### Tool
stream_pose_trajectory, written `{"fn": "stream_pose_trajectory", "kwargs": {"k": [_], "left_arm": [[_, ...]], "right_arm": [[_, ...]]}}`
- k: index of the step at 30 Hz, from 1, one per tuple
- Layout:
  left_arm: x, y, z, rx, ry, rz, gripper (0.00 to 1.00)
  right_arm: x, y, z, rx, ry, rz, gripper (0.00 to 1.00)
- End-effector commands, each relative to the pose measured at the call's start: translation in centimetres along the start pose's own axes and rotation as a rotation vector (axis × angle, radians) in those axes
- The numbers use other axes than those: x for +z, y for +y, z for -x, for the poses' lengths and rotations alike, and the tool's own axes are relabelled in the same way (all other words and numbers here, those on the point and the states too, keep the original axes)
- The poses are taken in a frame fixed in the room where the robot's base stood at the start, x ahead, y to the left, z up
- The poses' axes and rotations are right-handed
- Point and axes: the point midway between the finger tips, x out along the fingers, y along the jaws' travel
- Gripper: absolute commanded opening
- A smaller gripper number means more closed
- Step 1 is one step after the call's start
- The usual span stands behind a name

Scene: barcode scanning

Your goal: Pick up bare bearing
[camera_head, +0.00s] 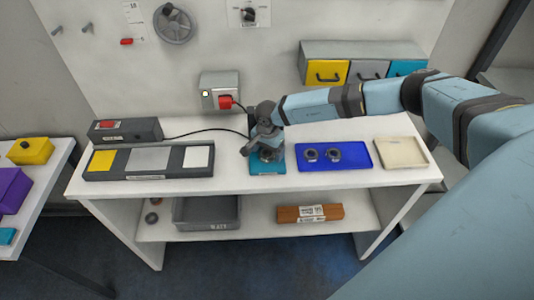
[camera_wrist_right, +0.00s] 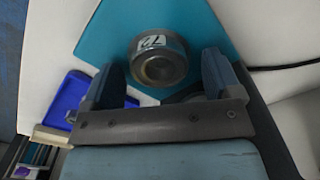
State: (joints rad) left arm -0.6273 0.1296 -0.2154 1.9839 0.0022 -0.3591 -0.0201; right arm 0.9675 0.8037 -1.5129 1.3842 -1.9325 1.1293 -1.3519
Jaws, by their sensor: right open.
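A round grey metal part (camera_wrist_right: 158,66) with a small white label on its side sits on the teal mat (camera_wrist_right: 210,30) in the right wrist view. My right gripper (camera_head: 265,149) is open above the teal mat in the head view, with one finger on each side of this part and no clear contact. In the head view the gripper largely hides the part. Two dark ring-shaped bearings, one at left (camera_head: 311,155) and one at right (camera_head: 334,154), lie in the blue tray (camera_head: 360,163). I cannot tell whether they carry labels. My left gripper is not in view.
A cream tray (camera_head: 402,153) lies right of the blue tray. A dark panel (camera_head: 148,175) with yellow, grey and white pads lies at left. A grey box with a red part (camera_head: 225,102) and a black cable stand behind. A grey bin (camera_head: 206,224) is on the lower shelf.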

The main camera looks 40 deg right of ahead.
Motion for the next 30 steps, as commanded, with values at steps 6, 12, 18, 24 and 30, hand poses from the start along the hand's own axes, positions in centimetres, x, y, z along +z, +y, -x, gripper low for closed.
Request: {"fn": "stream_pose_trajectory", "kwargs": {"k": [6,12,18,24,30], "left_arm": [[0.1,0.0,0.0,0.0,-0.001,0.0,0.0],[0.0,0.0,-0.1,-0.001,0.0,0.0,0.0],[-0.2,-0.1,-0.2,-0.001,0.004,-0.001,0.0],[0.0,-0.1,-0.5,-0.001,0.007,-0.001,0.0],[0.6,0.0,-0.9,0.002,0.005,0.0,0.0]], "right_arm": [[0.0,0.0,0.0,0.0,0.0,0.0,0.5],[0.0,0.0,0.1,0.0,0.0,0.0,0.22],[0.0,0.0,0.2,-0.001,0.0,0.0,0.22],[-0.1,-0.1,1.6,-0.002,0.001,-0.001,0.22],[-0.1,-0.1,5.0,-0.005,0.001,0.001,0.22]]}}
